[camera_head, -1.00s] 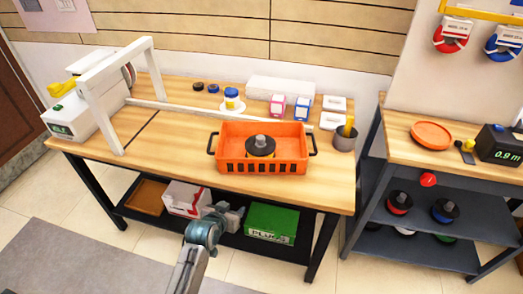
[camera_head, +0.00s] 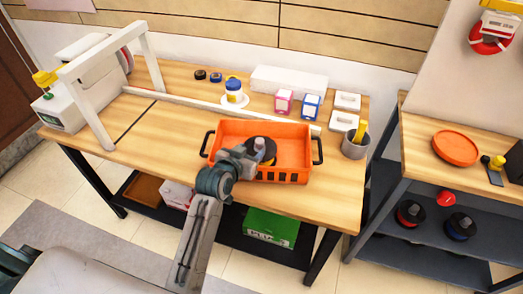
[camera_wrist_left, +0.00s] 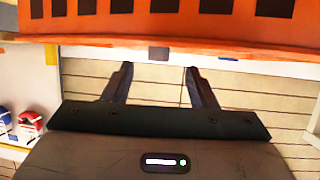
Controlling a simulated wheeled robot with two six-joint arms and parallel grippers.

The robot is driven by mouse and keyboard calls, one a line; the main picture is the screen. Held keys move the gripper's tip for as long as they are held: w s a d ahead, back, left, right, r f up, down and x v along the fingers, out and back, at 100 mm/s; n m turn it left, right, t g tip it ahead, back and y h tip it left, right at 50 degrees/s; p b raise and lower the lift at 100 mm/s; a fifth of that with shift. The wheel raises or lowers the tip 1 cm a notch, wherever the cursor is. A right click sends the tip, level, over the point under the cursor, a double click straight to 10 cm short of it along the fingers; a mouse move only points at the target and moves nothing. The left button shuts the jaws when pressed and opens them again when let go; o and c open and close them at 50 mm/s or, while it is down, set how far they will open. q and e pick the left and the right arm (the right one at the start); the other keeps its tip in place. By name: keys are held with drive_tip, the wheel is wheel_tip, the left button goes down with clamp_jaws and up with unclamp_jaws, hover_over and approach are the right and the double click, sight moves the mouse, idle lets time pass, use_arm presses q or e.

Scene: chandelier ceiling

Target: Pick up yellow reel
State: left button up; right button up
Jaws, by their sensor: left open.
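A reel (camera_head: 265,145) with a black flange and a grey hub stands in the orange basket (camera_head: 296,170) on the wooden workbench. My arm partly covers it, and I cannot tell its winding colour. My left gripper (camera_head: 250,161) is at the basket's front wall, in front of the reel in the picture. In the left wrist view my left gripper (camera_wrist_left: 160,85) is open, with its two dark fingers apart and nothing between them. The slotted wall of the orange basket (camera_wrist_left: 160,22) crosses the top of that view. My right gripper is out of view.
A white frame (camera_head: 100,55) stands at the bench's left. A grey cup (camera_head: 355,147) stands at right. The bench front left of the basket is clear.

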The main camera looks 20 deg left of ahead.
sight(258, 145)
use_arm(q)
drive_tip(key=shift+x, duration=0.95)
drive_tip(key=p+x, duration=0.1)
drive_tip(key=x, duration=0.3)
drive_tip(key=shift+w+d+p, duration=0.2)
drive_tip(key=shift+w+p, duration=0.1)
drive_tip(key=shift+p, duration=0.1)
drive_tip(key=shift+w+f, duration=0.4)
drive_tip(key=shift+w, duration=0.15)
drive_tip(key=shift+c, duration=0.6)
drive_tip(key=shift+r, duration=0.15)
clamp_jaws()
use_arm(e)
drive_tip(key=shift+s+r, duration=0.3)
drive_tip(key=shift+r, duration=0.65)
